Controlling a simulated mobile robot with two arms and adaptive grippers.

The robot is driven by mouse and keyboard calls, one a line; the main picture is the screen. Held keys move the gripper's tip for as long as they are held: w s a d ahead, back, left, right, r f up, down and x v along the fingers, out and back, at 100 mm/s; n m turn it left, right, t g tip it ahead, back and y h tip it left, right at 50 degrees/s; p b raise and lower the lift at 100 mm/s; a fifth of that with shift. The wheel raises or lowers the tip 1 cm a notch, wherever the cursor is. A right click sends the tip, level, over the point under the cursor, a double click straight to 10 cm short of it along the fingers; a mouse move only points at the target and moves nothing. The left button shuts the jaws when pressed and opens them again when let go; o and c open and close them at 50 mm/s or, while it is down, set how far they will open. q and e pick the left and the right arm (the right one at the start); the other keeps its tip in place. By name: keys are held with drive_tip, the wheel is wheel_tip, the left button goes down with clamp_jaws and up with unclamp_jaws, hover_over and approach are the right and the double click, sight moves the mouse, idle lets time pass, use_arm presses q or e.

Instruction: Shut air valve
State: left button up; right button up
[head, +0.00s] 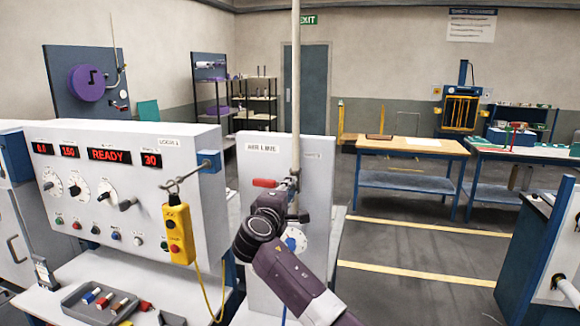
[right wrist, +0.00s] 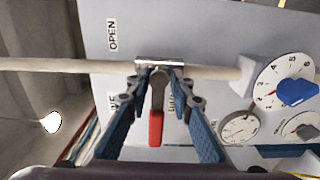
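The air valve sits on a pale vertical pipe on the grey AIR LINE panel (head: 262,215). Its red lever (head: 264,183) points left in the head view, across the pipe. In the right wrist view, the red lever (right wrist: 155,128) hangs down from the silver valve body (right wrist: 160,63), also across the pipe. My right gripper (head: 291,184) is at the valve. In the wrist view its blue fingers (right wrist: 160,80) are apart on either side of the lever's base, with gaps beside the red grip. My left gripper is not in view.
The wrist view shows an OPEN label (right wrist: 112,35), a blue knob (right wrist: 297,91) on a dial and a gauge (right wrist: 238,128). Left stands a console with a READY display (head: 110,155) and a yellow pendant (head: 178,233) hanging. A parts tray (head: 75,306) is below.

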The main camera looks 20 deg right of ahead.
drive_tip(key=o, duration=0.3)
drive_tip(key=v, duration=0.7)
idle(0.3)
